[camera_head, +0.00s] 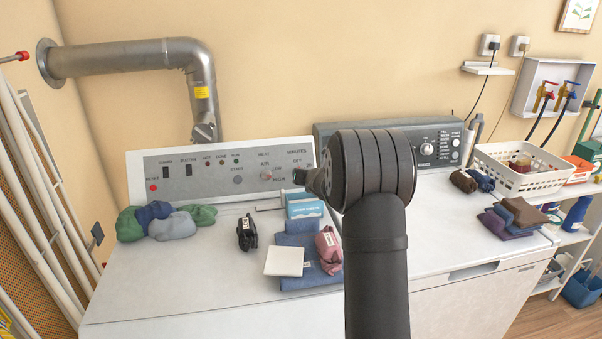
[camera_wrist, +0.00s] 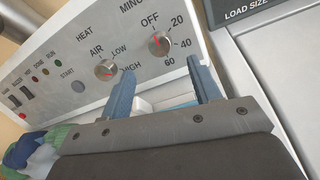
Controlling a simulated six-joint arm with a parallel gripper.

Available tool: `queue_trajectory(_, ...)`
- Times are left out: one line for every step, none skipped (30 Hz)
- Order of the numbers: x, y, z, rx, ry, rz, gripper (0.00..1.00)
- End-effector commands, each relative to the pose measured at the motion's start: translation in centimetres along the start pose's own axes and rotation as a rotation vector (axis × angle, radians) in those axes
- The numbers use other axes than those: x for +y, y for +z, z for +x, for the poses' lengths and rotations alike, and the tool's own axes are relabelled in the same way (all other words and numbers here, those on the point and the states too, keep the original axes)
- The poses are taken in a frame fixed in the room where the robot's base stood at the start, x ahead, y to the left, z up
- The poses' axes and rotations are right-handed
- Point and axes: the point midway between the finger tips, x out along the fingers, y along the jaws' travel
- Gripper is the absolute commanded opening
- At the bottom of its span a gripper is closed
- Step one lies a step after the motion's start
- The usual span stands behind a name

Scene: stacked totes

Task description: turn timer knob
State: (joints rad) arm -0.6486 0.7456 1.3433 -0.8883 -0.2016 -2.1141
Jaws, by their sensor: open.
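The timer knob (camera_wrist: 158,42) is a round metallic dial with a red mark, on the dryer's grey control panel (camera_head: 225,165). Labels OFF, 20, 40 and 60 surround it. In the wrist view my gripper (camera_wrist: 160,68) has two blue-grey fingers spread apart with nothing between them. The knob lies just beyond the fingertips, between their lines and apart from them. In the head view my dark wrist stands in front of the panel's right end and hides the timer knob and most of the gripper.
A heat knob (camera_wrist: 105,68) sits left of the timer. On the dryer top are folded cloths (camera_head: 305,265), a white card (camera_head: 284,261), a blue-white box (camera_head: 305,208) and rolled cloths (camera_head: 172,225). A second machine with its own panel (camera_head: 440,142) adjoins on the right.

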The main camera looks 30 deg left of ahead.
Motion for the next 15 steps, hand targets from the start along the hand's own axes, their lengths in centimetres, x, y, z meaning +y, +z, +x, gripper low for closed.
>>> queue_trajectory(0.0, -0.1, 1.0, 0.001, 0.001, 0.001, 0.57)
queue_trajectory(0.0, -0.1, 1.5, 0.001, 0.001, -0.001, 0.57)
queue_trajectory(0.0, -0.1, 2.2, 0.001, 0.001, 0.001, 0.57)
queue_trajectory(0.0, -0.1, 2.6, 0.001, 0.001, 0.0, 0.57)
queue_trajectory(0.0, -0.1, 3.1, 0.0, 0.0, 0.0, 0.57)
queue_trajectory(0.0, -0.1, 3.8, 0.001, 0.0, -0.001, 0.57)
queue_trajectory(0.0, -0.1, 4.3, 0.001, 0.0, 0.001, 0.57)
queue_trajectory(0.0, -0.1, 4.8, 0.001, 0.001, -0.001, 0.57)
queue_trajectory(0.0, -0.1, 5.4, 0.001, 0.001, -0.001, 0.57)
queue_trajectory(0.0, -0.1, 5.8, 0.0, 0.001, 0.0, 0.57)
queue_trajectory(0.0, -0.1, 6.2, 0.001, 0.001, -0.001, 0.57)
queue_trajectory(0.1, 0.0, 6.6, 0.0, 0.001, -0.001, 0.57)
queue_trajectory(0.1, 0.0, 6.9, 0.0, 0.001, 0.0, 0.57)
queue_trajectory(0.0, -0.1, 7.2, 0.001, 0.001, 0.0, 0.57)
queue_trajectory(0.1, 0.0, 7.5, 0.001, 0.001, -0.001, 0.57)
